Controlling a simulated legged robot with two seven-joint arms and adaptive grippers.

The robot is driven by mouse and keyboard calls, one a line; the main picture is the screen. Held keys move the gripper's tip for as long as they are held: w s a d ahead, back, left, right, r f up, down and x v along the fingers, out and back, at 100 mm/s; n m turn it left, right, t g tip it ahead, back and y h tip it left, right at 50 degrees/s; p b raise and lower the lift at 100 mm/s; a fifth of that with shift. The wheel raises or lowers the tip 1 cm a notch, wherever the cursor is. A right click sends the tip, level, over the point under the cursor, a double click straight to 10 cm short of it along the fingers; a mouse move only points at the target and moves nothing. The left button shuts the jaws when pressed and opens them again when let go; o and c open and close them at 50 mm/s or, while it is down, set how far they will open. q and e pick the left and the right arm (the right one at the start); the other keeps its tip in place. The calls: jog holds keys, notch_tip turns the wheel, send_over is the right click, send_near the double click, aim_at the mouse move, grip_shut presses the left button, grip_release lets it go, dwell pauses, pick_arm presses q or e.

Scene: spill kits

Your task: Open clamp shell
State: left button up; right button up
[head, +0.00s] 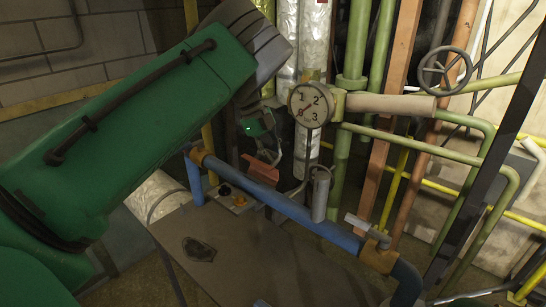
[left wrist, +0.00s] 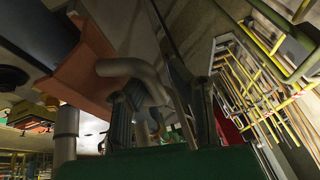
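The clamp shell is an orange-red piece (head: 262,170) on the blue pipe (head: 312,218) in the head view. It shows close up at the upper left of the left wrist view (left wrist: 82,66). A grey bent handle (left wrist: 128,68) beside the shell curves toward my fingers. My left gripper (head: 268,148) is just above and beside the shell, partly hidden by its own wrist. In the left wrist view its dark fingers (left wrist: 165,112) stand apart, with the handle's end between them. Contact with the handle cannot be made out. My right gripper is not in view.
A grey cylinder (head: 321,195) and a small valve lever (head: 367,230) rise by the blue pipe. A grey panel (head: 255,262) lies below. Green and copper pipes and a handwheel (head: 445,70) crowd the right.

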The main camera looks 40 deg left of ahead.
pick_arm(q)
jog(key=shift+a, duration=0.1)
jog(key=v, duration=1.2)
jog(key=shift+w, duration=0.15)
jog(key=shift+a+f, duration=0.1)
